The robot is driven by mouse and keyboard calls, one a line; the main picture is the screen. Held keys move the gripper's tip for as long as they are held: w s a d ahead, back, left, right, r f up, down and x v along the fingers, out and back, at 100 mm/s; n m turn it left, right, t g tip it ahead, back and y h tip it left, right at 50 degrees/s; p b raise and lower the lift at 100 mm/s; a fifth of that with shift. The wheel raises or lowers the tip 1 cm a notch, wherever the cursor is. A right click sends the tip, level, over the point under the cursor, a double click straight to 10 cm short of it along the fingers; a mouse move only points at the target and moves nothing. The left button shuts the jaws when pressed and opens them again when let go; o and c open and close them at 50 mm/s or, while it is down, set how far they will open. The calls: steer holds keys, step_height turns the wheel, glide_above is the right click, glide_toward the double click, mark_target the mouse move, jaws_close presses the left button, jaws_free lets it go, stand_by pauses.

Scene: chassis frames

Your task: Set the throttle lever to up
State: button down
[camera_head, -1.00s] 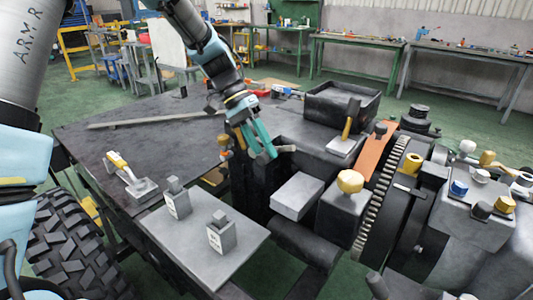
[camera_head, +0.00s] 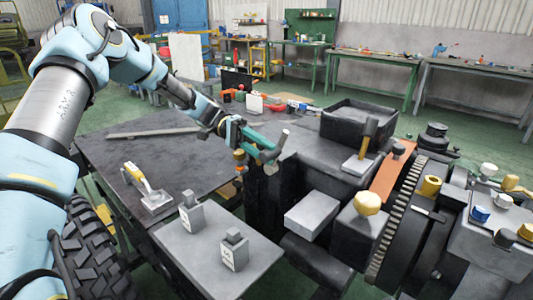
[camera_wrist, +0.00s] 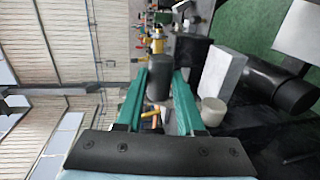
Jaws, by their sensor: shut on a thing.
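In the head view, my gripper (camera_head: 266,149) has its teal fingers around a grey rod-like lever, which I take to be the throttle lever (camera_head: 282,137). The lever's free end points up and to the right, tilted. Its lower end and pivot are hidden behind the fingers and the dark post. In the wrist view, the dark cylindrical grip of the lever (camera_wrist: 158,84) sits between the two teal fingers of my gripper (camera_wrist: 160,72). The jaws are shut on it.
Grey blocks (camera_head: 233,248) sit on the front plate. A yellow knob (camera_head: 367,201) and large gear (camera_head: 396,215) are at right.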

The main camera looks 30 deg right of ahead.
steer(key=shift+w+g, duration=0.2)
steer(key=shift+g, duration=0.1)
steer(key=c, duration=0.5)
jaws_free()
steer(key=b+v, duration=0.3)
steer(key=v, duration=0.7)
steer(key=shift+w+a, duration=0.15)
steer(key=shift+w, duration=0.2)
